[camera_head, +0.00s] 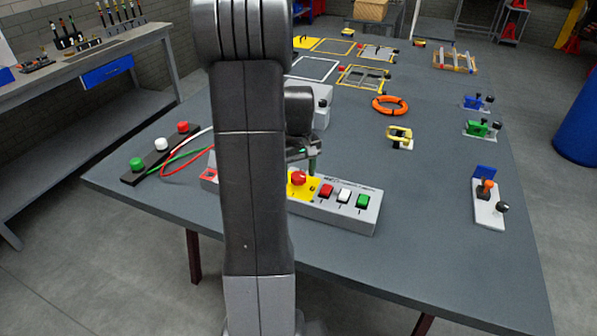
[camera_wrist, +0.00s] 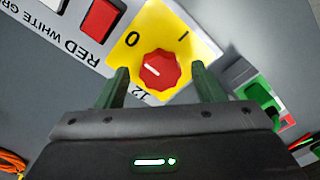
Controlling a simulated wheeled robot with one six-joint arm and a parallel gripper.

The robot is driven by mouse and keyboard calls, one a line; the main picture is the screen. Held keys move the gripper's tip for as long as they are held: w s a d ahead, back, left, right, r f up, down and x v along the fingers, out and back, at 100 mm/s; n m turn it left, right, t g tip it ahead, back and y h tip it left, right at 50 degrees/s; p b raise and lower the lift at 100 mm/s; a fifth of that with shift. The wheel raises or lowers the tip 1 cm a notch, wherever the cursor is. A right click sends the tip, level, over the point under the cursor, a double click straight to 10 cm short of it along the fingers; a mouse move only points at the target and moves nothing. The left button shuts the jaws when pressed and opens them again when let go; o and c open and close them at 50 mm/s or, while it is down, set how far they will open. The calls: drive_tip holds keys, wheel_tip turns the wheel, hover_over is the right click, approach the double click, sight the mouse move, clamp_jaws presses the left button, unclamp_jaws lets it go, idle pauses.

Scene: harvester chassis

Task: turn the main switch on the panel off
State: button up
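The main switch is a round red knob (camera_wrist: 160,71) on a yellow plate (camera_wrist: 201,46) marked 0 and I. In the wrist view the 0 is above left of the knob and the I above right. A short white line on the knob slants from upper left to lower right. The knob also shows in the head view (camera_head: 298,178) on the grey panel box (camera_head: 352,219). My gripper (camera_wrist: 160,70) is open, its green fingers to either side of the knob with visible gaps. I cannot tell how far the fingertips reach down.
Red (camera_head: 326,191), white (camera_head: 344,195) and green (camera_head: 362,202) buttons sit right of the knob in the head view. A black strip with buttons (camera_head: 147,167) and cables lies at the left. An orange ring (camera_head: 390,105) lies farther back. Bare table lies right of the box.

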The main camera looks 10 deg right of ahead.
sight(299, 175)
wheel_tip(299, 175, up, 14)
idle(0.6)
drive_tip(key=shift+f, duration=0.2)
wheel_tip(299, 175, down, 14)
drive_tip(key=shift+r, duration=0.1)
idle(0.5)
drive_tip(key=shift+r, duration=0.15)
